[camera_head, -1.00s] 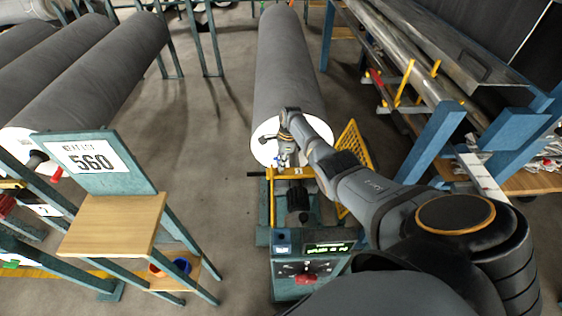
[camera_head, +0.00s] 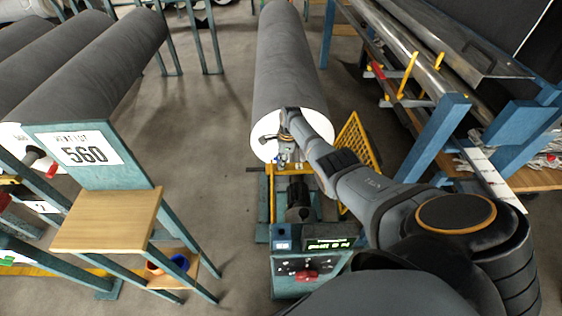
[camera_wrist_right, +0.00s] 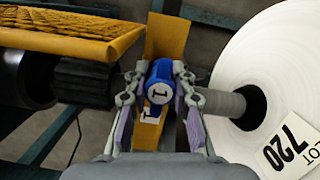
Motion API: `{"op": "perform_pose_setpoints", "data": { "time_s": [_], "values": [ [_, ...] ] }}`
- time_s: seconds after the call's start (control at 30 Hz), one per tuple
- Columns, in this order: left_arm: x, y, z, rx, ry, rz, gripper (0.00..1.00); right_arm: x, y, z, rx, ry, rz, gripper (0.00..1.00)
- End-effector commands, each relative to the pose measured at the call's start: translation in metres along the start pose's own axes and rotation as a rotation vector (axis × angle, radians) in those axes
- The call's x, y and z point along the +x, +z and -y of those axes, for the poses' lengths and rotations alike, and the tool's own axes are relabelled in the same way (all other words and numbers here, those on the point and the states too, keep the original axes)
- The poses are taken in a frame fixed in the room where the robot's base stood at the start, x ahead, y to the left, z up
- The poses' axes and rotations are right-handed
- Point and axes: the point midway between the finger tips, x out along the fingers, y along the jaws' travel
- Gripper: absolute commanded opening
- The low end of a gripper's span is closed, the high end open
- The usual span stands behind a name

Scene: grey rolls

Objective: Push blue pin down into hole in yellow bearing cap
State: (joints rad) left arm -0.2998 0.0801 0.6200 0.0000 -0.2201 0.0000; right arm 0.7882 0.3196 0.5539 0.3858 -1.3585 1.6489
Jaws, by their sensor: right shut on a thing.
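The blue pin (camera_wrist_right: 160,72) shows between the fingers of my right gripper (camera_wrist_right: 158,88) in the right wrist view, with a white mark on its end. My right gripper is shut on it. The yellow bearing cap (camera_wrist_right: 150,128) lies around and below the pin in that view; a yellow upright part rises behind it. I cannot tell how deep the pin sits in the hole. In the head view my right gripper (camera_head: 284,152) is at the near end of the middle grey roll, and the pin is too small to make out there. My left gripper is not in view.
The middle grey roll (camera_head: 288,70) has a white end face; its grey shaft (camera_wrist_right: 228,104) is close right of my fingers in the wrist view. A yellow mesh guard (camera_head: 357,150) stands right. A control box (camera_head: 308,268) stands in front. A wooden-topped stand (camera_head: 105,220) is left.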

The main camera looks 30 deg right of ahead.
Motion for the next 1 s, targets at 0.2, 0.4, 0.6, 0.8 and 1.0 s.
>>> {"op": "perform_pose_setpoints", "data": {
  "time_s": [0.2, 0.4, 0.6, 0.8, 1.0],
  "values": [
    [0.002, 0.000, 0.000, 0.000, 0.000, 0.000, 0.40, 0.002, 0.000, 0.000, 0.000, 0.000, 0.000, 0.00],
    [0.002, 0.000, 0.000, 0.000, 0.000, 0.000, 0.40, 0.002, 0.000, 0.000, 0.000, 0.000, 0.000, 0.37],
    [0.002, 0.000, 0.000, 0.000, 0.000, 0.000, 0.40, 0.002, 0.000, 0.001, 0.000, -0.002, 0.000, 0.50],
    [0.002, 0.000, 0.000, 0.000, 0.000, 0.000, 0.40, 0.002, 0.000, 0.000, 0.000, -0.001, 0.000, 0.50],
    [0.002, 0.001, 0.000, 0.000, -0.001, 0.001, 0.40, -0.008, -0.001, 0.001, 0.000, -0.002, 0.000, 0.50]
  ]
}}
